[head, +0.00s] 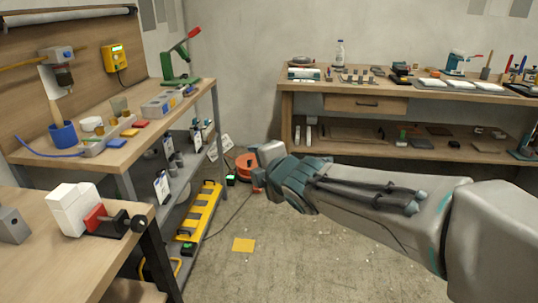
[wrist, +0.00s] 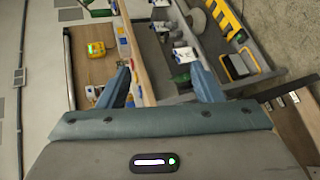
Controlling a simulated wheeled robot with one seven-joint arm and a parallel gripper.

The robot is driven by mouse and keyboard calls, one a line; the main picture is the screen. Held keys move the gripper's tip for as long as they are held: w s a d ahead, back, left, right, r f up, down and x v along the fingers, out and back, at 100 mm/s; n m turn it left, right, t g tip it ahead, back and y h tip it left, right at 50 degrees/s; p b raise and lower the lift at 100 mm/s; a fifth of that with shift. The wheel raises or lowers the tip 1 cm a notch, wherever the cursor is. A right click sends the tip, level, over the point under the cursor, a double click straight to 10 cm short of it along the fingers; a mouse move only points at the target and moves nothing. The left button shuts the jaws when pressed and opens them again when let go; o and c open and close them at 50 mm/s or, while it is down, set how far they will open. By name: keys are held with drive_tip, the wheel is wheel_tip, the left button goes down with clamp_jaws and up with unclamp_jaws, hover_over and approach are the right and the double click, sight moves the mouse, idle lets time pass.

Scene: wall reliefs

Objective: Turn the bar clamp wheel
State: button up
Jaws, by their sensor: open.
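A small bar clamp (head: 98,218) with a red jaw sits on the near left table against a white block (head: 74,206). Its dark round wheel (head: 138,223) is at the right end, near the table's edge. My gripper (head: 262,168) is in mid-air to the right of the table and farther back, apart from the clamp. In the wrist view, my gripper's two blue fingers (wrist: 160,82) are spread wide with nothing held between them. I cannot make out the clamp in the wrist view.
A grey metal block (head: 12,225) stands left of the clamp. The shelved workbench (head: 150,125) behind holds tools, a blue cup (head: 63,134) and a yellow level (head: 199,212). Another bench (head: 340,103) stands along the back wall. The floor (head: 290,265) between is mostly clear.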

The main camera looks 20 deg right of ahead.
drive_tip(key=shift+s+d+m, duration=0.1)
drive_tip(key=shift+s+m, duration=0.1)
drive_tip(key=shift+m, duration=0.2)
